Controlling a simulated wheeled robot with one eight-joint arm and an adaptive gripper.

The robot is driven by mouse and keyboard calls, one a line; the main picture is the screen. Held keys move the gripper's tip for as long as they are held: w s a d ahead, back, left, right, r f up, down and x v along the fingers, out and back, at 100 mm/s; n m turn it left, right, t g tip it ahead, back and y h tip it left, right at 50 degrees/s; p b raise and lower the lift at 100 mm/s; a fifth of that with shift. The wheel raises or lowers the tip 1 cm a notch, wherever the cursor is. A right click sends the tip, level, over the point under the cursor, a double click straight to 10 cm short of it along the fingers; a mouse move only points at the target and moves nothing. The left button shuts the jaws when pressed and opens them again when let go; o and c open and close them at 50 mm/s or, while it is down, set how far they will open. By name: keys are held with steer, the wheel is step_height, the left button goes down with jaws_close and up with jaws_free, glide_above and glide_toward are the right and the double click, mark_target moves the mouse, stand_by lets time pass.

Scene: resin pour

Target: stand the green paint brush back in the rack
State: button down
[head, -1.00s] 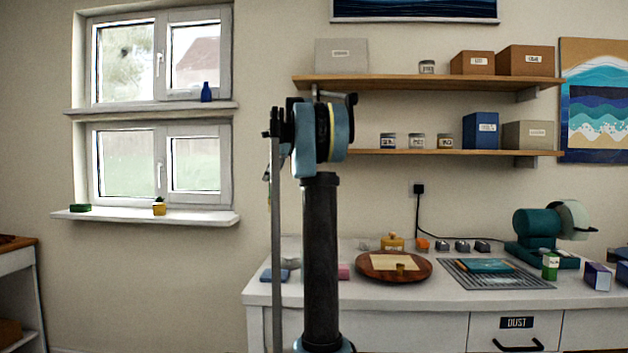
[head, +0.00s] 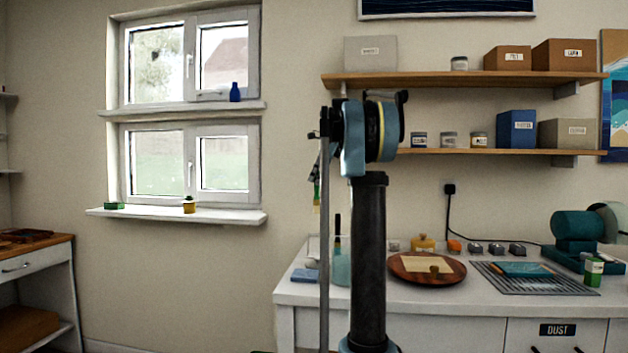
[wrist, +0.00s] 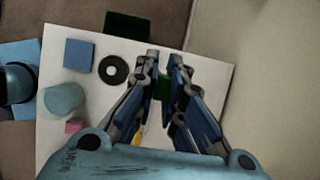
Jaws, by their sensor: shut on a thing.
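In the wrist view my gripper (wrist: 165,68) is shut on a green piece (wrist: 163,87), which I take to be the green paint brush; only a short part shows between the fingers. In the head view a small green part (head: 316,194) shows beside my arm, where the gripper is mostly hidden. A dark upright handle with a green band (head: 337,228) stands above a pale teal jar (head: 341,268) on the bench, partly behind my arm. I cannot make out the rack for certain. A dark green box-like thing (wrist: 127,27) lies at the bench edge in the wrist view.
A round wooden board (head: 425,277) and a grey mat (head: 530,285) lie further right. Shelves (head: 460,80) hang above.

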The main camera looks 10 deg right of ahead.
mark_target(317, 200)
steer(key=shift+f, duration=7.6)
steer(key=c, duration=1.1)
jaws_free()
steer(key=shift+s, duration=0.1)
steer(key=shift+r, duration=4)
